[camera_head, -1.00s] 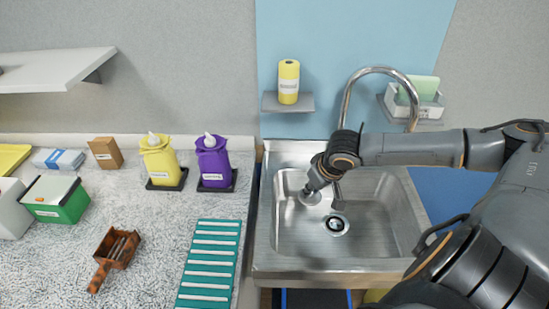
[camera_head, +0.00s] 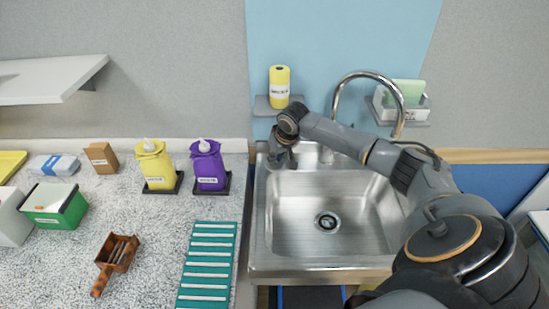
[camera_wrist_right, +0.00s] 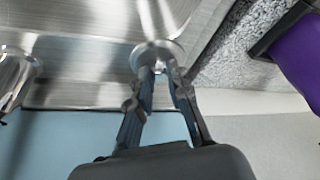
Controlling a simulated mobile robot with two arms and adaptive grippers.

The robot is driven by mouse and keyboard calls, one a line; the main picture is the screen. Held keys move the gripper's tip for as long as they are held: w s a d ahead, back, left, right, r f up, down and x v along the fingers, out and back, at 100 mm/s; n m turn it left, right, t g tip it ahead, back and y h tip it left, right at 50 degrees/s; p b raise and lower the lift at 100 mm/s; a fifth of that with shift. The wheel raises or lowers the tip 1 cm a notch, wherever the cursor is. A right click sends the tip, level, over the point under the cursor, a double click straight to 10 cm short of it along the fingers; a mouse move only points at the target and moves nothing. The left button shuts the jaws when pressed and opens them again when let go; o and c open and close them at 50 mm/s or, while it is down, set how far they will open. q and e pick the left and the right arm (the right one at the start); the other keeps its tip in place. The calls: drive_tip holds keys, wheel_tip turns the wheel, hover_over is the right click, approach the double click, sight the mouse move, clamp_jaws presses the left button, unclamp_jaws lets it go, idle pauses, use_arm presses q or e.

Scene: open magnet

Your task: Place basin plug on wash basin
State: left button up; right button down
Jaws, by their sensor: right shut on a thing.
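The wash basin (camera_head: 300,263) is a steel sink with a round drain (camera_head: 327,222) in its floor. My right gripper (camera_head: 282,161) is over the basin's back left corner. In the right wrist view its two fingers (camera_wrist_right: 167,72) are shut on the basin plug (camera_wrist_right: 157,52), a small round shiny metal disc. The plug is hard to make out in the head view, behind the gripper. The wrist view shows the plug over the steel rim area; whether it touches the surface I cannot tell. My left gripper is not in view.
A curved faucet (camera_head: 340,90) rises behind the basin. A purple bottle (camera_head: 208,165) and a yellow bottle (camera_head: 155,163) stand on the counter left of the gripper. A small shelf (camera_head: 270,103) with a yellow roll (camera_head: 279,84) hangs above. The basin's floor is clear.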

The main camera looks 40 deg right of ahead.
drive_tip(key=shift+w+f+p, duration=0.4)
drive_tip(key=shift+w+f, duration=0.1)
drive_tip(key=shift+f, duration=0.3)
drive_tip(key=shift+s, duration=0.1)
drive_tip(key=shift+f, duration=0.15)
drive_tip(key=c, duration=1.3)
unclamp_jaws()
